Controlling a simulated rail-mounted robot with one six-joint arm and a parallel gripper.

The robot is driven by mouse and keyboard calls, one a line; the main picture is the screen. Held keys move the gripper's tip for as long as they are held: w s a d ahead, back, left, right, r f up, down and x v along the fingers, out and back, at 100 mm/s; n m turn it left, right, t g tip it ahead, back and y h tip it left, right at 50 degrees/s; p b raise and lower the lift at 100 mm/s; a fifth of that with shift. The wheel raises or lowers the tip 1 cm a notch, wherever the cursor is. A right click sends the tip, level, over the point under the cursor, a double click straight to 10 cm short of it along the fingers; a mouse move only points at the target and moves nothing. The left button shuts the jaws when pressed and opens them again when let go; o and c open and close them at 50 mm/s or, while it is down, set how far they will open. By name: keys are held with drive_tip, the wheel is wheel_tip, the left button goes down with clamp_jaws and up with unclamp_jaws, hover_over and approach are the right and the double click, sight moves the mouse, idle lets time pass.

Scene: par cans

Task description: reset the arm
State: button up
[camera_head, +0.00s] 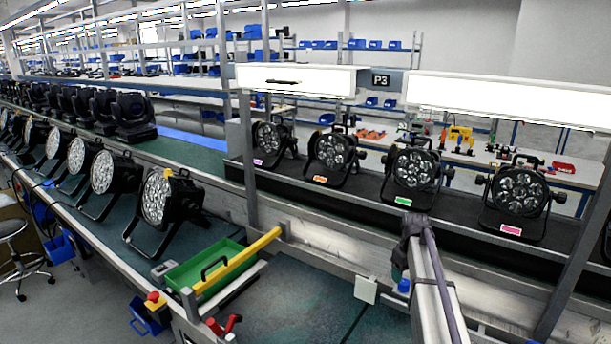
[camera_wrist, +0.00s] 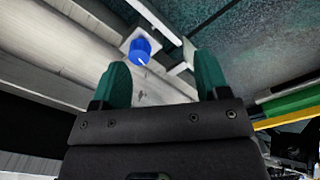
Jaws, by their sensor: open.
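My gripper (camera_wrist: 162,75) is open in the wrist view, with its two teal fingers apart and nothing between them. A blue knob (camera_wrist: 140,50) on a pale plate lies beyond the fingertips, nearer the left finger; the fingers look clear of it. In the head view my arm rises from the bottom right, and the blue knob (camera_head: 403,286) shows just left of it; the gripper is mostly hidden there. Par cans stand on a dark rear belt: one with a purple label (camera_head: 269,142), one orange (camera_head: 332,152), one green (camera_head: 413,170) and one pink (camera_head: 519,193).
More par cans (camera_head: 158,200) stand along the left bench. A green tray (camera_head: 205,265) with a black handle sits beside a yellow bar (camera_head: 238,262). A red-handled clamp (camera_head: 224,325) is at the front edge. The teal worktop (camera_head: 290,305) is clear. Lit panels (camera_head: 495,98) overhang the belt.

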drive_tip(key=s+a+m, duration=0.1)
drive_tip(key=s+a, duration=0.8)
drive_tip(key=s, duration=0.4)
drive_tip(key=s+a+m, duration=0.2)
drive_tip(key=s+a, duration=0.8)
drive_tip(key=s, duration=0.4)
drive_tip(key=shift+a+r, duration=0.15)
drive_tip(key=shift+a, duration=0.15)
